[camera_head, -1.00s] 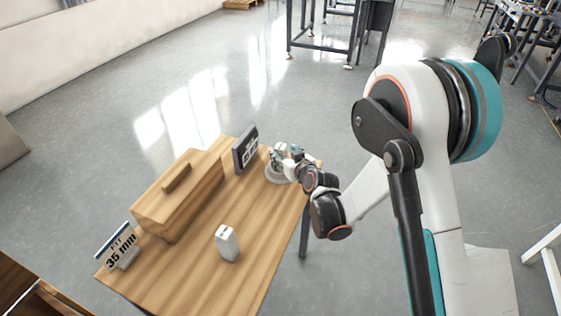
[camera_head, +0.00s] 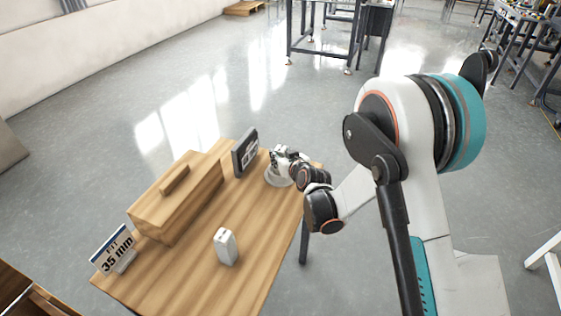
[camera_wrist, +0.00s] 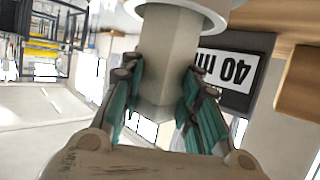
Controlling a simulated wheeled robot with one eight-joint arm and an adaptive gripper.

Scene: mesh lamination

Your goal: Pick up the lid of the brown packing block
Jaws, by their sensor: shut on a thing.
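The brown packing block (camera_head: 180,200) is a wood-coloured box at the left of the table in the head view. Its lid (camera_head: 195,166) lies on top and carries a bar-shaped handle (camera_head: 174,179). My gripper (camera_head: 277,158) is well to the right of it, near the table's far right corner. In the wrist view my gripper (camera_wrist: 157,90) has its teal fingers on both sides of a pale square block (camera_wrist: 168,50) and is shut on it. A round white disc (camera_wrist: 185,8) is at the block's far end; whether they are joined cannot be told.
A dark 40 mm sign (camera_head: 245,153) stands between the box and my gripper, and shows upside down in the wrist view (camera_wrist: 228,72). A white block (camera_head: 226,246) stands near the table's middle. A 35 mm sign (camera_head: 112,249) stands at the left edge. The front table surface (camera_head: 185,280) is bare.

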